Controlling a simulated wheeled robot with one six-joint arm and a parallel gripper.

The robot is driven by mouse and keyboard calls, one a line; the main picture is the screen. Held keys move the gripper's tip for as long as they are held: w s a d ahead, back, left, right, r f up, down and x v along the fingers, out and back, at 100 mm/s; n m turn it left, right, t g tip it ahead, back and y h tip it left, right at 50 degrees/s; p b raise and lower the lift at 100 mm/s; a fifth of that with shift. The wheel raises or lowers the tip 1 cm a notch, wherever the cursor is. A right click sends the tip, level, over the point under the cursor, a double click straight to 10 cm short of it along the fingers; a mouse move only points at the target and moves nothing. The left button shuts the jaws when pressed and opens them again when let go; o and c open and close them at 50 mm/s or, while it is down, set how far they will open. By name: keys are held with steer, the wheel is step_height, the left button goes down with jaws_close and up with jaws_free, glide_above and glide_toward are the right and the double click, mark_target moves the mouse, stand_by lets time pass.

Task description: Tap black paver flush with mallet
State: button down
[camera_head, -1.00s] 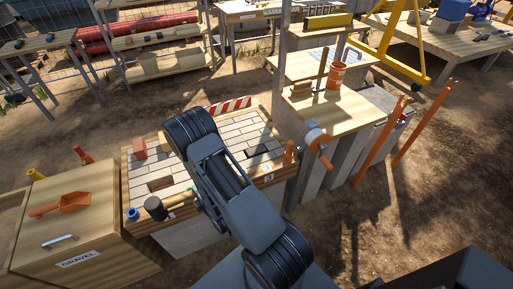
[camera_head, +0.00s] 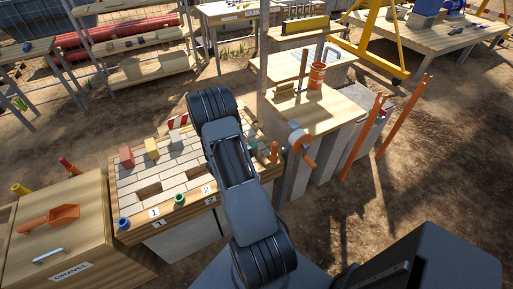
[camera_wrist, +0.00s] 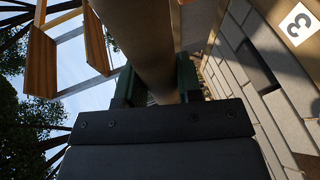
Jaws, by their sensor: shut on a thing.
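My gripper (camera_wrist: 152,88) is shut on a thick brown shaft (camera_wrist: 140,35), which looks like the mallet's handle. The shaft runs up out of the wrist view, and I cannot see the mallet's head. In the head view my arm hides the gripper and the mallet. The paver bed (camera_head: 180,160) lies left of and behind my arm, its right part hidden. A darker grey paver (camera_wrist: 258,68) shows in the wrist view, near the label 3 (camera_wrist: 298,22); I cannot tell whether it is the black paver or whether it sits flush.

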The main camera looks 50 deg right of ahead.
steer(key=shift+s+d+r+m+g, duration=0.25)
steer(key=shift+s+d+m+g, duration=0.45)
steer(key=shift+s+m+g, duration=0.15)
steer(key=shift+a+f, duration=0.1)
steer(key=shift+f, duration=0.1)
step_height(320, 180, down, 9)
steer(key=b, duration=0.5)
steer(key=shift+r+b, duration=0.2)
steer(key=shift+b, duration=0.1)
